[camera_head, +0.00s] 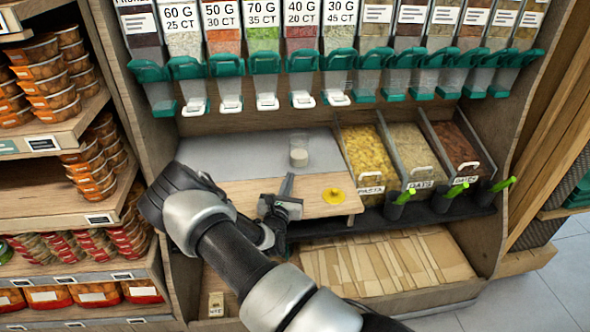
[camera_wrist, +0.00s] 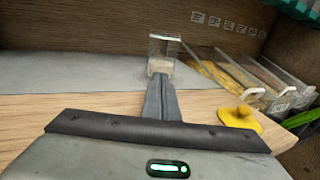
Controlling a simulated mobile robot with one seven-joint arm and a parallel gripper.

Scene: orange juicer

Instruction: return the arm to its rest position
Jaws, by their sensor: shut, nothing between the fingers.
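My gripper (camera_head: 287,184) is shut and empty, held over the wooden board in the head view. In the wrist view its closed fingers (camera_wrist: 161,98) point forward, toward a clear container. My dark and silver arm reaches in from the bottom of the head view, bent at the left over the counter. The clear container (camera_head: 299,152) with pale contents stands upright on the grey surface behind the board. It also shows in the wrist view (camera_wrist: 162,55), just beyond the fingertips in the picture. The gap between them cannot be judged exactly.
A yellow lid with a knob (camera_head: 334,196) lies on the wooden board (camera_head: 318,209), right of my gripper. Open bins of pasta (camera_head: 370,160), oats (camera_head: 415,158) and dates (camera_head: 457,150) stand at the right. Dispensers with green fittings (camera_head: 264,62) hang above. Shelves of packed tubs (camera_head: 45,80) stand left.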

